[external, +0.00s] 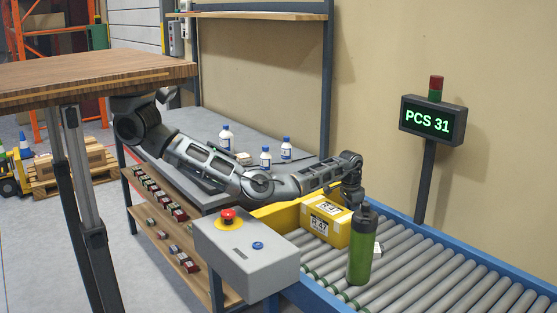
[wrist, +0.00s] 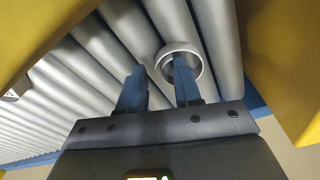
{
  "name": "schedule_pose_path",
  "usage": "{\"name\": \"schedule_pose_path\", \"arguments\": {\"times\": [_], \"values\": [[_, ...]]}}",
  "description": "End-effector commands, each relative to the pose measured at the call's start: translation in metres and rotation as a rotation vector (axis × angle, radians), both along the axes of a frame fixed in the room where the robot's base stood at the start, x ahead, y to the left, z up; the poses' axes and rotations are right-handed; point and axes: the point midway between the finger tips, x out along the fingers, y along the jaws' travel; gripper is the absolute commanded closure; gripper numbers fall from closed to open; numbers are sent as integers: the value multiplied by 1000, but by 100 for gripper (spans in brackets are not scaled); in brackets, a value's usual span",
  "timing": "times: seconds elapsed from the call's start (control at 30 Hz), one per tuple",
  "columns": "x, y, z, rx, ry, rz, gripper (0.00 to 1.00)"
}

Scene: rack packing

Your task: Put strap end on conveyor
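In the wrist view my gripper (wrist: 159,64) points at the conveyor rollers (wrist: 122,30), its two blue fingers apart. A pale grey ring (wrist: 197,64) shows at the right fingertip, which appears inside its opening; the left finger is outside it. I cannot tell whether this ring is the strap end, or whether it touches a finger or the rollers. In the external view my gripper (external: 352,200) points down over the conveyor (external: 430,262), beside a yellow R-47 box and behind a green bottle, which partly hides it.
The yellow R-47 box (external: 325,222) sits close left of my gripper, and the green bottle (external: 360,258) stands in front. A small white item (external: 378,250) lies behind the bottle. A grey button box (external: 246,255) stands at the near side. Rollers to the right are clear.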

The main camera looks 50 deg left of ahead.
Motion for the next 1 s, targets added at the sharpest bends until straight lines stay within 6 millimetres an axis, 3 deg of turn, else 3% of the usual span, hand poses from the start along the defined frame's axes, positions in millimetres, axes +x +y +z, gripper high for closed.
{"name": "schedule_pose_path", "arguments": {"times": [0.17, 0.6, 0.8, 1.0], "values": [[-1, 0, 16, 0, -2, 0, 67], [-10, 5, 100, 1, -2, 1, 67], [-12, 5, 119, -1, -2, 0, 67], [-13, 5, 122, 0, -1, 0, 67]]}}
